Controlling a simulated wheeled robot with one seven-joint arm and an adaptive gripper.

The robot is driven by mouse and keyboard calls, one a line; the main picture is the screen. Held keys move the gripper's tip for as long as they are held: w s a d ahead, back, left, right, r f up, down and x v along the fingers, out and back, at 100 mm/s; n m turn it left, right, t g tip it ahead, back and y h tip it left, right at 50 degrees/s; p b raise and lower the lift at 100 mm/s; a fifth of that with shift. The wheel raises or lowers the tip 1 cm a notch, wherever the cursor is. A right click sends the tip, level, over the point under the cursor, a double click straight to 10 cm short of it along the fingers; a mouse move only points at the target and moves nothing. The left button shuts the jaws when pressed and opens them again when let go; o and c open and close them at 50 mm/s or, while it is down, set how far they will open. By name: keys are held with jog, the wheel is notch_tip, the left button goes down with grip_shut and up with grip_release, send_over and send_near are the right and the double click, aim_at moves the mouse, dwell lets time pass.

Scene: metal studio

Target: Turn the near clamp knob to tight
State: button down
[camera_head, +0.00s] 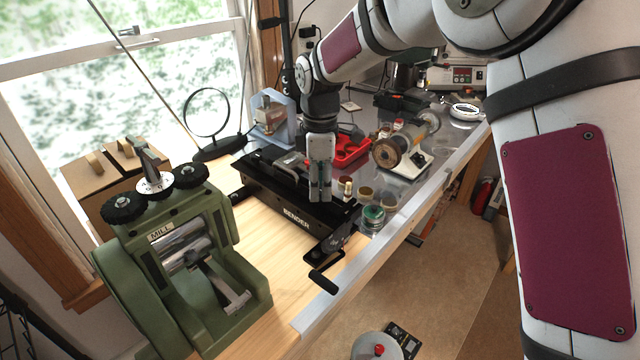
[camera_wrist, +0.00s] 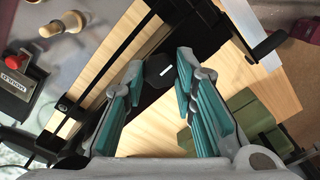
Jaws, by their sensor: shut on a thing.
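The black bender (camera_head: 262,200) lies across the bench in the head view, with its name on its front side. In the wrist view a dark, faceted knob (camera_wrist: 158,71) with a short white mark sits between the teal finger pads of my gripper (camera_wrist: 161,66). The fingers are shut on this knob. In the head view my gripper (camera_head: 320,190) points down over the right part of the bender. Its fingers hide the knob there. I cannot read a tight or loose marking from these frames.
A green mill (camera_head: 190,275) stands at the front left. A crank handle (camera_head: 325,278) juts out near the bench's front edge. Small jars (camera_head: 372,215), a red tray (camera_head: 350,148) and a spool machine (camera_head: 400,150) stand right of and behind my gripper. A round magnifier (camera_head: 207,112) stands behind left.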

jog(key=m, duration=0.5)
jog(key=shift+m, duration=0.4)
jog(key=m, duration=0.5)
jog(key=shift+s, duration=0.1)
jog(key=m+p, duration=0.1)
jog(key=m, duration=0.5)
jog(key=shift+m+t, duration=0.3)
jog(key=shift+m, duration=0.1)
jog(key=m+p, duration=0.1)
jog(key=m, duration=0.4)
jog(key=shift+a, duration=0.1)
jog(key=c, duration=1.3)
grip_release()
